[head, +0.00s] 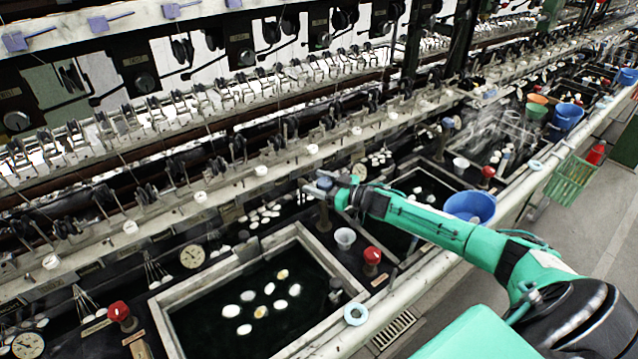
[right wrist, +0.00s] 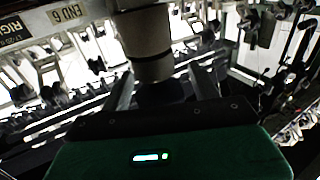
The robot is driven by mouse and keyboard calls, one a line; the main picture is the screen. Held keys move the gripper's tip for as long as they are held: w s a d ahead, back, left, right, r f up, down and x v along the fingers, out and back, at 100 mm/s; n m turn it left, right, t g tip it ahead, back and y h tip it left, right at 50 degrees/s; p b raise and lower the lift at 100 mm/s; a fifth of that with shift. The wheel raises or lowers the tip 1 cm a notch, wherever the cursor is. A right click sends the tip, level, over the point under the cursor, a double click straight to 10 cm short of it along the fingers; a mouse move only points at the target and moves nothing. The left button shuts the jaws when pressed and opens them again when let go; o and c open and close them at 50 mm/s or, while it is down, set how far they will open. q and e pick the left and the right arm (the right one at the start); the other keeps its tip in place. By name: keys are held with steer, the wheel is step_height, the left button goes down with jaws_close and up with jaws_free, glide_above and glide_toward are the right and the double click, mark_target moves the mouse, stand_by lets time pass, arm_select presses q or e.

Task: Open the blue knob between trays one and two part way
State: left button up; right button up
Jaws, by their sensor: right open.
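The blue knob (head: 324,182) tops a dark post between the near tray (head: 185,292) and the tray behind it (head: 452,184) in the head view. My right gripper (head: 317,188) is at the knob's height, with its jaws open around or right beside it. In the right wrist view, a grey-brown round post (right wrist: 145,35) comes down from the top to between the two spread fingers (right wrist: 158,92). The knob's colour does not show there, and I cannot tell whether the fingers touch it. My left gripper is out of view.
Red knobs stand close by (head: 372,256) and at the lower left (head: 118,311). A small white cup (head: 345,238) is just in front of the post. A blue basin (head: 470,206) sits beyond my right forearm. Reeling machinery runs along the back.

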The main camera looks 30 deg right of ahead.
steer(key=shift+s+d+f, duration=0.15)
steer(key=shift+s+d, duration=0.1)
steer(key=shift+s, duration=0.2)
steer(key=b+v, duration=0.2)
steer(key=v, duration=0.4)
steer(key=shift+s, duration=0.25)
steer(key=shift+d, duration=0.15)
